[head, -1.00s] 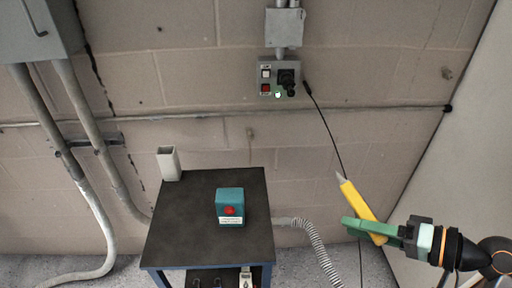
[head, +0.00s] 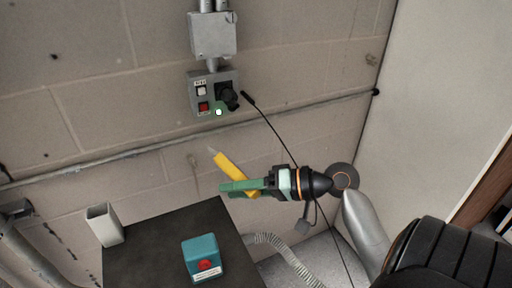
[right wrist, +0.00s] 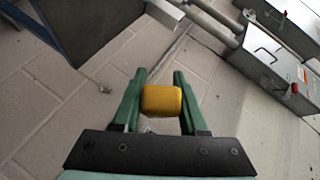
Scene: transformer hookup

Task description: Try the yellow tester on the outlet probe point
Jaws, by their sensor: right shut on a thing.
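The yellow tester (head: 232,171) is a stick with a pale pointed tip, tilted up and left in the head view. My right gripper (head: 238,188) is shut on it; in the right wrist view the yellow tester (right wrist: 161,100) sits between the green fingers (right wrist: 158,98). The outlet box (head: 213,92) is on the wall above, with a white and a red button, a dark socket (head: 228,95) and a lit green spot (head: 219,112). The tester's tip is below the box, apart from it. The probe point itself I cannot single out. My left gripper is not in view.
A dark table (head: 160,245) stands below, carrying a teal box with a red button (head: 204,260) and an open pale holder (head: 104,225). A black cable (head: 270,127) hangs beside the outlet. A conduit (head: 140,152) runs along the wall. A pale panel (head: 430,120) is at right.

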